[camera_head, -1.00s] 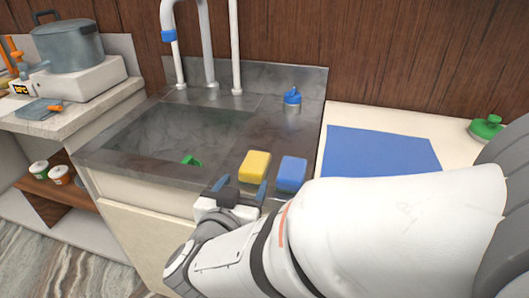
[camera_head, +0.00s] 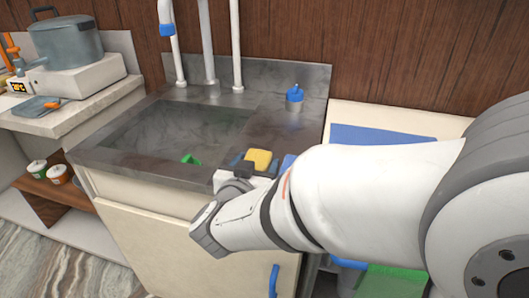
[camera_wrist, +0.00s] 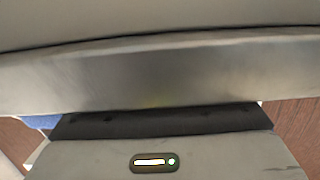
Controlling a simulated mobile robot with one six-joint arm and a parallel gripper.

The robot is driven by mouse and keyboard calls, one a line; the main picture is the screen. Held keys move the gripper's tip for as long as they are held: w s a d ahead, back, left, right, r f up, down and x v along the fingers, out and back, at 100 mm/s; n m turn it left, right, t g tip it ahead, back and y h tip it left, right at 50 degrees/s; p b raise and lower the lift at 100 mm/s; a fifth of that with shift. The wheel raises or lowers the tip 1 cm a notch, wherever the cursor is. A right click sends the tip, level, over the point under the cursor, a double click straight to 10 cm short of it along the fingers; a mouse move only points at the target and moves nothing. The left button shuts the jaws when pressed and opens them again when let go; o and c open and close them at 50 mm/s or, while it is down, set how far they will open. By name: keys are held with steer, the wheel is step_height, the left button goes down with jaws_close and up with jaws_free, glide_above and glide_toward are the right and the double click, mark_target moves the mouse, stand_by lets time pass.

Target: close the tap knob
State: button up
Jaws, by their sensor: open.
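The sink's white pipes rise at the back of the grey sink (camera_head: 115,157). The left pipe (camera_head: 173,58) carries a blue collar (camera_head: 167,29). A small metal fitting with a blue top (camera_head: 294,94) stands on the counter right of the basin; I cannot tell which blue part is the tap knob. My gripper (camera_head: 238,166) is at the front edge of the counter, apart from both blue parts. Its fingers are partly hidden by its own body. It is open and appears empty. In the wrist view, a blurred grey surface fills most of the picture, very close.
A yellow sponge (camera_head: 259,159) lies just beyond my gripper, and a blue sponge (camera_head: 288,161) is mostly hidden by my arm. A blue mat (camera_head: 365,138) lies right. A pot (camera_head: 67,42) stands left.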

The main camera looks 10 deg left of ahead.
steer(key=shift+c, duration=0.2)
steer(key=c, duration=0.8)
